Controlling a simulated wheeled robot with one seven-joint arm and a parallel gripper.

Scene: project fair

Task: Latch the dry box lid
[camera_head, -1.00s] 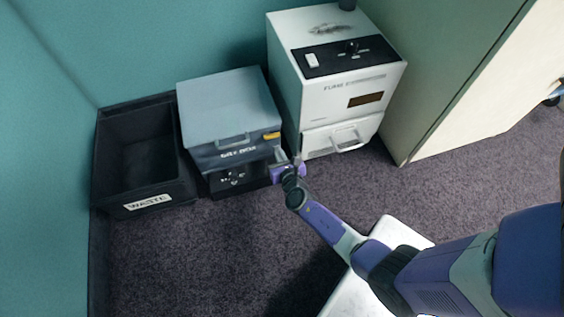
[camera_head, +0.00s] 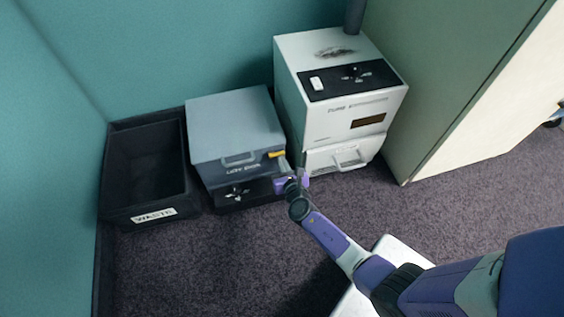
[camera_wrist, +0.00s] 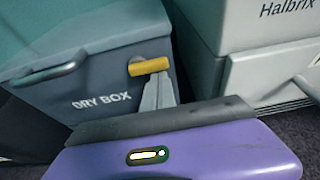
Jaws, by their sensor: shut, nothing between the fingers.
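The dry box (camera_head: 235,126) is a blue-grey box standing on the floor; its lid looks closed, with a grey bar handle (camera_head: 239,159) on the front. A yellow latch lever (camera_head: 277,154) sits at the front's right end. In the wrist view the lever (camera_wrist: 149,66) lies nearly level, with its right end a little higher, above and right of the DRY BOX lettering (camera_wrist: 101,102). My gripper (camera_wrist: 163,82) is shut and empty. Its fingertips are just below the lever's right part; I cannot tell whether they touch it.
A black waste bin (camera_head: 150,213) stands close on the left. A white machine (camera_head: 318,123) with a drawer handle stands close on the right, leaving a narrow gap beside the dry box. A pale panel (camera_head: 440,120) is farther right.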

